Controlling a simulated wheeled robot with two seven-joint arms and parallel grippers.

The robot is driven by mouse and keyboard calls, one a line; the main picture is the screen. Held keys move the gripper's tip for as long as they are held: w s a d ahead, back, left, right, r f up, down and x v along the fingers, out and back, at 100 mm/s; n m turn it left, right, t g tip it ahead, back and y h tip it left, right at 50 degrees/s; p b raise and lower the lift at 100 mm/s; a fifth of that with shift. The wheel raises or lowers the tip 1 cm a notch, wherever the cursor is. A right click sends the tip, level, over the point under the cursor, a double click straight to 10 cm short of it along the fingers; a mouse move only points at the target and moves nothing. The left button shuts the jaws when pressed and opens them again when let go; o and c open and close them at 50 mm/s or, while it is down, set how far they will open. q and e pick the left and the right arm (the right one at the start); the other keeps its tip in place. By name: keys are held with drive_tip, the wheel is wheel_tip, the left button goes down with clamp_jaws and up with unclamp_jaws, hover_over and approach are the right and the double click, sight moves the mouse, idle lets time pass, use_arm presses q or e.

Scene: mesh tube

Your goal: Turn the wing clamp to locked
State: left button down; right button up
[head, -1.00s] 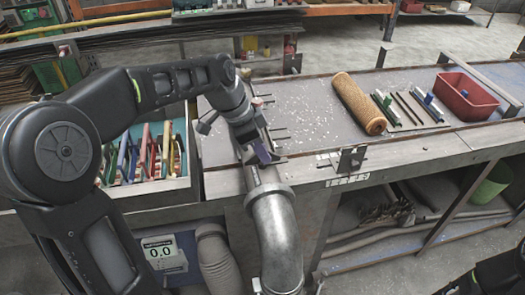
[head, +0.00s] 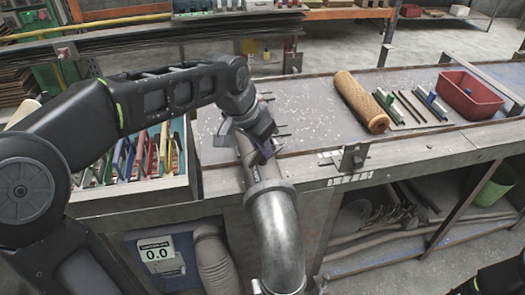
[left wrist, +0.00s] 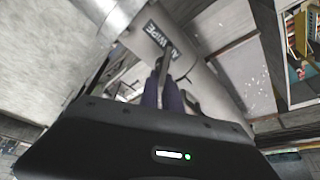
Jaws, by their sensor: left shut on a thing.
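My left gripper (head: 266,147) is at the upper end of a grey metal pipe (head: 277,225), at the bench's front edge. In the left wrist view its purple fingers (left wrist: 166,95) are shut on a thin dark lever, which looks like the wing of the wing clamp (left wrist: 166,62). Behind it is a grey cylindrical body (left wrist: 190,62) labelled "AIR WIPE". In the head view the gripper hides most of the clamp, and its lock position cannot be read.
The bench (head: 300,110) holds a tan mesh roll (head: 360,101), several slim tools and a red bin (head: 470,95). A tray of coloured-handled tools (head: 130,190) is left of the pipe. A small dark bracket (head: 352,158) sits on the front edge.

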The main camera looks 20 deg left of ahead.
use_arm(q)
drive_tip(key=n+y+b, duration=0.1)
drive_tip(key=n, duration=0.2)
drive_tip(key=n+y+b, duration=0.1)
drive_tip(key=n+b, duration=0.1)
drive_tip(key=n, duration=0.1)
drive_tip(key=shift+f+y, duration=0.15)
drive_tip(key=shift+y, duration=0.15)
drive_tip(key=shift+n+g+y+b, duration=0.2)
drive_tip(key=shift+n+y+b, duration=0.3)
drive_tip(key=shift+n, duration=0.75)
drive_tip(key=shift+n+g+y+b, duration=0.25)
drive_tip(key=shift+n+b, duration=0.35)
drive_tip(key=shift+n, duration=0.65)
drive_tip(key=c, duration=1.6)
unclamp_jaws()
drive_tip(key=shift+o, duration=0.2)
drive_tip(key=shift+r, duration=0.2)
